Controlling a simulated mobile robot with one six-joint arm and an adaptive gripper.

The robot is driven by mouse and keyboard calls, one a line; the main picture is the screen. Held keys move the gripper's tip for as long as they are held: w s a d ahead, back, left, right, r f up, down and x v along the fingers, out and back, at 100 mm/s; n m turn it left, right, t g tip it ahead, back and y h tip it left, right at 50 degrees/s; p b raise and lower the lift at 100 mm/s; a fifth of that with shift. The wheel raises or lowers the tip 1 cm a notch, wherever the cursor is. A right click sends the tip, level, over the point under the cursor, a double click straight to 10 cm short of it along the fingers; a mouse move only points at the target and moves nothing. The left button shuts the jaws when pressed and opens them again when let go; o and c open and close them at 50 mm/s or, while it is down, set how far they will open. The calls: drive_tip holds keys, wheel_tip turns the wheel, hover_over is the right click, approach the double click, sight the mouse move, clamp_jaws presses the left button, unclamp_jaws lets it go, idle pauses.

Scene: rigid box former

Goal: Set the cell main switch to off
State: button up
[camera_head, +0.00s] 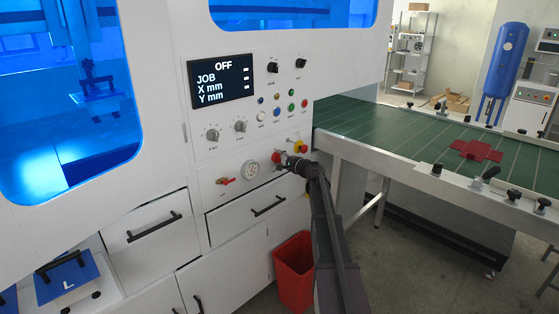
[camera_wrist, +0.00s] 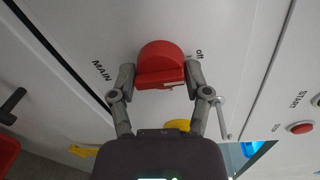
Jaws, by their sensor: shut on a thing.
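The main switch is a red knob (camera_wrist: 160,58) on the white panel, seen in the wrist view between the printed words "MAIN" and "off". Its raised grip bar lies crosswise between my fingertips, with one end near "off". My gripper (camera_wrist: 159,79) is shut on this knob, one finger at each side. In the head view my gripper (camera_head: 290,161) reaches the panel from the lower right, and the red knob (camera_head: 279,157) is partly covered by it. The display (camera_head: 222,80) above reads "OFF", "JOB", "X mm" and "Y mm".
A yellow-based red button (camera_head: 300,147) sits close above my gripper. A round socket (camera_head: 251,169) and a red-handled valve (camera_head: 225,181) are to its left. A red bin (camera_head: 294,270) stands below. The green conveyor table (camera_head: 400,134) extends to the right.

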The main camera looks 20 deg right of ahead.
drive_tip(key=shift+w+d+r, duration=0.1)
drive_tip(key=shift+w, duration=0.05)
idle(0.3)
drive_tip(key=o, duration=1.1)
